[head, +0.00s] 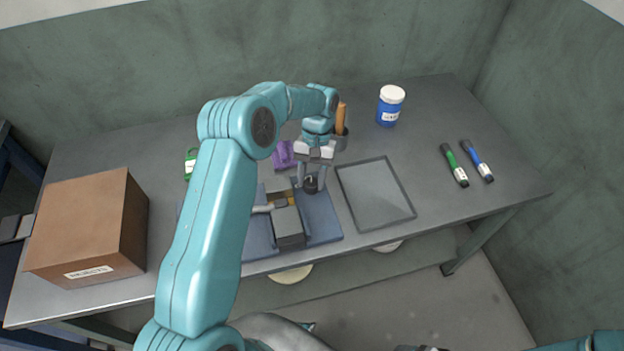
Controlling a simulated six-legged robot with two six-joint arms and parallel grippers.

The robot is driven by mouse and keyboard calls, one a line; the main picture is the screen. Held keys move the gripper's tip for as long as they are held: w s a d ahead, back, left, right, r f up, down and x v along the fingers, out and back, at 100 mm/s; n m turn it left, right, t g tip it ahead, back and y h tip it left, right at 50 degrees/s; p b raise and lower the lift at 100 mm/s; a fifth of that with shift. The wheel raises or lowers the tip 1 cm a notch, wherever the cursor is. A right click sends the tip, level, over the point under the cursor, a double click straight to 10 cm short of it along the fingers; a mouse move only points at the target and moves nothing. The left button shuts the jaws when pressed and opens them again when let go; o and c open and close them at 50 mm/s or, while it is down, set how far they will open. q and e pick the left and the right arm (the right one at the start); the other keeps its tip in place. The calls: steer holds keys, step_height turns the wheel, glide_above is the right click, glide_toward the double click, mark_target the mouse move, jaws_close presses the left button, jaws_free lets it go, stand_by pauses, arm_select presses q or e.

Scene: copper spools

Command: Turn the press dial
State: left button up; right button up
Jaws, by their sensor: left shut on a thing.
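The press (288,226) stands on a blue base plate (323,225) near the front middle of the table. The press dial (311,188) is a small dark knob at the press's back right. My left gripper (312,181) reaches down over it from behind, with its two fingers on either side, shut on the dial. A grey lever (265,208) sticks out to the left of the press. My left arm covers the left part of the press base. A piece of my right arm shows at the bottom right, and its gripper is not clearly visible.
A grey tray (346,199) lies right of the press. Green (454,165) and blue (477,161) markers lie further right. A blue jar (389,112), an orange-handled tool (341,118) and a purple item (283,156) stand behind. A brown carton (85,225) is at left.

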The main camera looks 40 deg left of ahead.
arm_select(q)
steer(key=shift+w+a+n+t+h, duration=0.1)
steer(key=shift+n+t+h, duration=0.25)
steer(key=shift+n, duration=0.95)
steer(key=shift+r, duration=0.1)
steer(key=o, duration=1)
steer(key=shift+a+p+v, duration=0.2)
steer(key=shift+p+v, duration=2.2)
steer(key=shift+v, duration=5.7)
